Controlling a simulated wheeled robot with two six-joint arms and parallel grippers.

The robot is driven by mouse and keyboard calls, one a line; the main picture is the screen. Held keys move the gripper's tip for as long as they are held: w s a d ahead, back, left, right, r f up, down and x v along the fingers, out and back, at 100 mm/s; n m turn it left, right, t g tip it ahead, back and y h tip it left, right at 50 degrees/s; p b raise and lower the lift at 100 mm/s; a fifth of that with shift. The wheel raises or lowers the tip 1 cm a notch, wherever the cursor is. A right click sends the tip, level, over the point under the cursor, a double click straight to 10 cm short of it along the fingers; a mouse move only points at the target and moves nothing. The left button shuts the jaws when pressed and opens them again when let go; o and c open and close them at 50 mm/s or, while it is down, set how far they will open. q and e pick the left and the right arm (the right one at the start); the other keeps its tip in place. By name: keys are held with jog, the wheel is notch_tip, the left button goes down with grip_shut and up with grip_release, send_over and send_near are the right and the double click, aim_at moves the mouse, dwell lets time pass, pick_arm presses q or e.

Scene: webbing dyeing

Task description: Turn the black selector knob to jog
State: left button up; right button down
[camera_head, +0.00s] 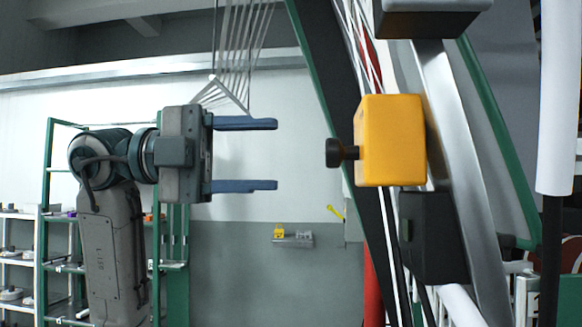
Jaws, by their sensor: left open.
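The black selector knob (338,153) sticks out to the left from the side of a yellow box (392,140), in the middle right of the head view. The knob's face is seen edge-on, so its setting and any jog mark cannot be read. My left gripper (276,155) is to the left of the knob, at about the same height in the picture. Its two blue fingers are apart, one above the other, and point right toward the knob. Nothing is between them, and they do not touch the knob. My right gripper is not in view.
The yellow box is by a slanted metal and green machine frame (450,120). A black box (432,238) is below it. White webbing strands (240,50) hang behind my left gripper. A green rack (45,200) and shelves stand at the left. The space between fingers and knob looks clear.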

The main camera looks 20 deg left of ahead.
pick_arm(q)
jog(key=v, duration=0.3)
jog(key=shift+b, duration=0.3)
dwell(0.4)
